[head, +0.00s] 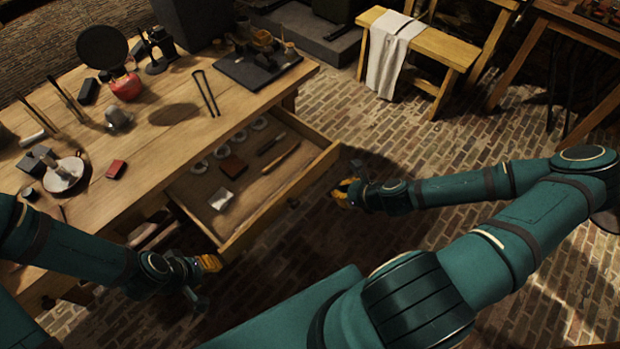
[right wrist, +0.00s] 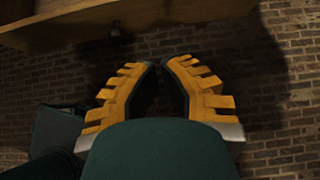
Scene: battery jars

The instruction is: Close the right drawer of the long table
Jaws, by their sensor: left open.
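The long wooden table (head: 155,148) fills the left of the head view. Its right drawer is pulled out, and the drawer front (head: 285,197) faces my body. Inside lie several pale rings, a brown block, a white piece and slim tools. My left gripper (head: 208,264) is open, just below the drawer front's left end; contact cannot be made out. My right gripper (head: 346,192) is outside the drawer, near the front's right end, with a gap showing. In the right wrist view its yellow fingers (right wrist: 160,68) converge at the tips, with nothing visible between them.
The tabletop holds a red round pot (head: 126,87), a small red box (head: 116,169), a white dish (head: 64,174) and a dark tray (head: 257,70). A wooden bench (head: 430,55) with a white cloth stands behind. The brick floor (head: 400,125) right of the drawer is clear.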

